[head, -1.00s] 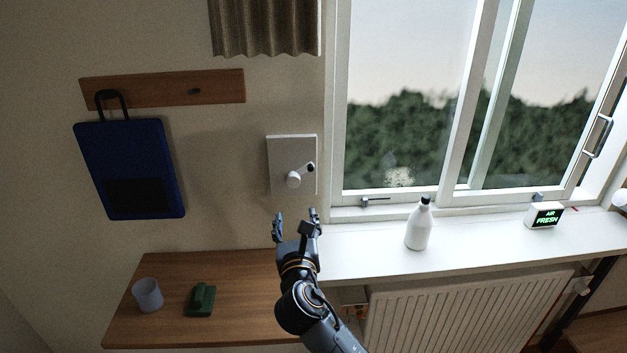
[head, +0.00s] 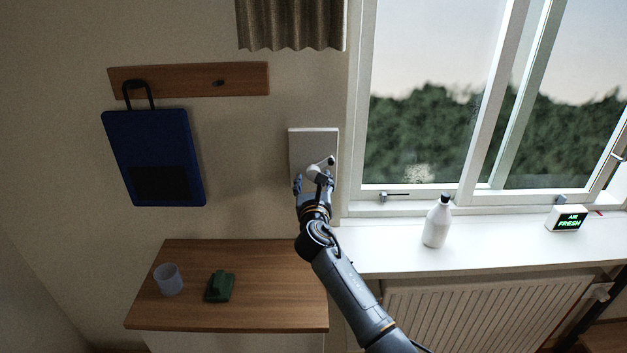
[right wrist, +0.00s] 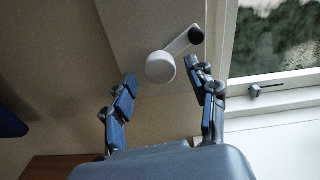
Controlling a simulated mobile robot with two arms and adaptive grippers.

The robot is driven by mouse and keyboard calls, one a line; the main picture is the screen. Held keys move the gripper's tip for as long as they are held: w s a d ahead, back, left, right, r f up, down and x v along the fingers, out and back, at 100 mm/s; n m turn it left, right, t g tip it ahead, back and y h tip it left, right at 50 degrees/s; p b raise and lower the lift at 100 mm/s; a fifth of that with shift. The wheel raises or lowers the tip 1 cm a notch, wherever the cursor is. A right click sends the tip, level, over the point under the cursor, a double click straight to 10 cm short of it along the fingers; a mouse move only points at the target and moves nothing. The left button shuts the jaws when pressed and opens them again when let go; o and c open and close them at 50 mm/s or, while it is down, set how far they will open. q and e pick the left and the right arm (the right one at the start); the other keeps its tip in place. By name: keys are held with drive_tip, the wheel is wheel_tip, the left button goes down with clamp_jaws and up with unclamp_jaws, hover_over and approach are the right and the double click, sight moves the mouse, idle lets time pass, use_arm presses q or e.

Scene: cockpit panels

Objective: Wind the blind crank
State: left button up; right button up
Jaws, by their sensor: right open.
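The blind crank (head: 314,171) is a white round hub with a short arm ending in a dark knob, on a pale wall plate (head: 305,144) left of the window. In the right wrist view the hub (right wrist: 160,67) lies just beyond and between the fingertips, and the dark knob (right wrist: 196,35) is up and to its right. My right gripper (head: 313,180) is open in front of the lower part of the plate; it also shows in the right wrist view (right wrist: 166,82), with nothing between its fingers. In the head view it partly hides the hub. My left gripper is not in view.
A white bottle (head: 436,225) and an air display (head: 567,219) stand on the white sill (head: 385,252). A wooden shelf (head: 270,290) below holds a cup (head: 168,280) and a green object (head: 220,287). A blue bag (head: 150,158) hangs at left. A brown blind (head: 290,22) hangs above.

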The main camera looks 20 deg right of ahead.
drive_tip(key=c, duration=1.2)
drive_tip(key=shift+o, duration=0.2)
drive_tip(key=shift+m, duration=0.3)
drive_tip(key=m+b, duration=0.1)
drive_tip(key=m, duration=0.3)
drive_tip(key=shift+f, duration=0.1)
drive_tip(key=m+b, duration=0.2)
drive_tip(key=m, duration=0.4)
drive_tip(key=m+b, duration=0.3)
drive_tip(key=m, duration=0.3)
drive_tip(key=shift+f, duration=0.1)
drive_tip(key=m+b, duration=0.2)
drive_tip(key=m, duration=0.3)
drive_tip(key=shift+m, duration=0.3)
